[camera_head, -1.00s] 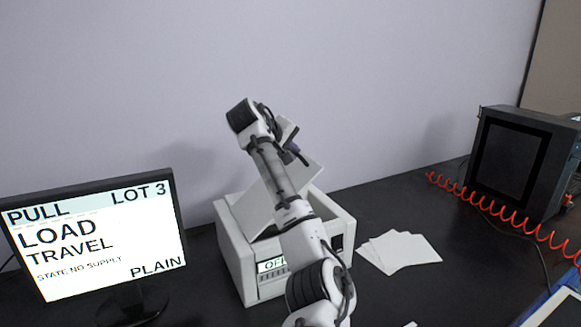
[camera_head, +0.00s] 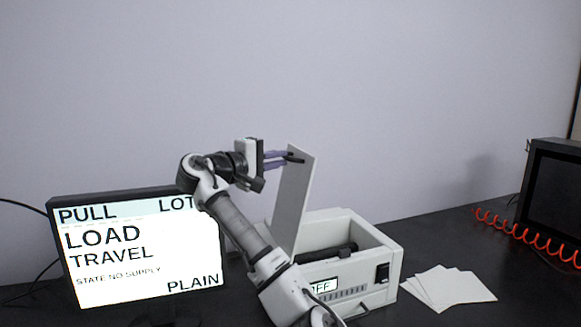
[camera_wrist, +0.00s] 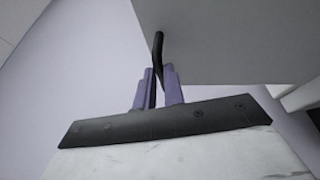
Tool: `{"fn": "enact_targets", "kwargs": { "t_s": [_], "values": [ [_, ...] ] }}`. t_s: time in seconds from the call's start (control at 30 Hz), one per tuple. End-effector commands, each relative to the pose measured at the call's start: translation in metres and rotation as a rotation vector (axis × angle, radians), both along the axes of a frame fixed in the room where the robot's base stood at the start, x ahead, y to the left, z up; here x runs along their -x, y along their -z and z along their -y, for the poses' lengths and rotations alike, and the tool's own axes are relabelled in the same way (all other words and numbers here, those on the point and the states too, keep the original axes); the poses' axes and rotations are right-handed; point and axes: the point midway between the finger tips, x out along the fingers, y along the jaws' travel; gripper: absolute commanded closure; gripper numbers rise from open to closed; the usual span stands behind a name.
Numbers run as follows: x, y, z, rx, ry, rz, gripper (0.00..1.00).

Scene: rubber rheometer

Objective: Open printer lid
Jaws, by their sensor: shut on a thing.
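The white printer (camera_head: 378,268) stands on the dark table, with its display reading OFF. Its lid (camera_head: 294,202) stands close to upright at the left side, and the inside shows a dark roller (camera_head: 335,252). My gripper (camera_head: 291,157) is at the lid's upper edge with its purple fingers. In the wrist view my gripper (camera_wrist: 157,88) is shut on a thin black handle (camera_wrist: 158,48) at the edge of the pale lid panel (camera_wrist: 225,45). My arm hides part of the printer's front left.
A monitor (camera_head: 140,250) with PULL, LOAD and TRAVEL text stands left of the printer, close behind my arm. Several white sheets (camera_head: 448,287) lie to the right. A red coiled cable (camera_head: 520,232) and a dark box (camera_head: 556,190) are at the far right.

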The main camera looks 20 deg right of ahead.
Motion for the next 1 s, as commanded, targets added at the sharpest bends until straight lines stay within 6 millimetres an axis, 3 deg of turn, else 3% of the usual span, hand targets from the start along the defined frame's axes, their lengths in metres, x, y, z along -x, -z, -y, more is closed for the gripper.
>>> {"fn": "enact_targets", "kwargs": {
  "t_s": [0.2, 0.57, 0.6, 0.77, 1.0],
  "values": [
    [-0.0012, 0.0005, -0.0101, 0.034, -0.004, -0.001, 1.0],
    [-0.0013, 0.0001, -0.0107, 0.038, -0.004, -0.002, 1.0],
    [-0.0014, 0.0001, -0.0107, 0.038, -0.004, -0.002, 0.88],
    [-0.0012, 0.0004, -0.0102, 0.037, -0.003, -0.002, 0.67],
    [-0.001, 0.001, -0.0097, 0.035, -0.002, -0.003, 0.67]
  ]
}}
